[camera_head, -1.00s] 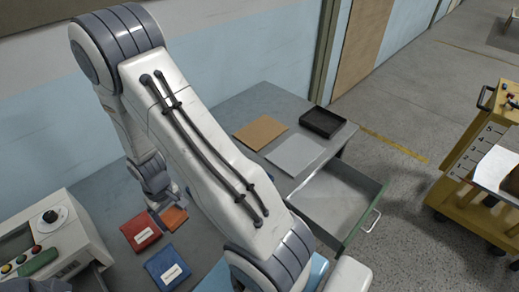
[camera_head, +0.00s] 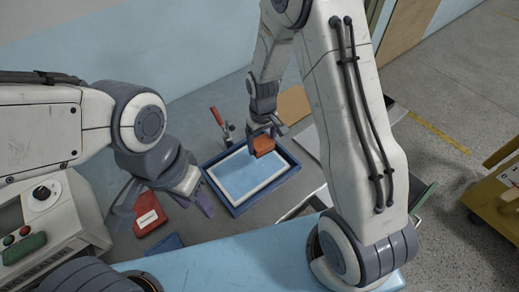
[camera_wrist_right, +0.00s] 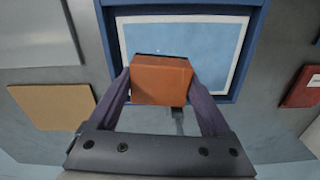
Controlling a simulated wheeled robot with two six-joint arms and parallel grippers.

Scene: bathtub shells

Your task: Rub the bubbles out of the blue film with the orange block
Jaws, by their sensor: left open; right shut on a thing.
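The blue film (camera_head: 240,176) lies on a white-bordered panel inside a blue frame (camera_head: 231,211) on the bench. The film also shows in the right wrist view (camera_wrist_right: 205,42); I cannot make out bubbles in it. My right gripper (camera_head: 263,141) is shut on the orange block (camera_head: 264,147). In the right wrist view the block (camera_wrist_right: 160,82) sits between both fingers, over the panel's near edge. I cannot tell whether it touches the film. My left gripper (camera_head: 162,208) is open and empty, left of the frame, by a red pad.
The red pad (camera_head: 149,215) and part of a blue pad (camera_head: 164,245) lie left of the frame. A red-handled clamp (camera_head: 221,123) stands behind it. A control box (camera_head: 45,220) is at left. A brown sheet (camera_wrist_right: 52,106) and grey sheet (camera_wrist_right: 40,38) lie beside the frame.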

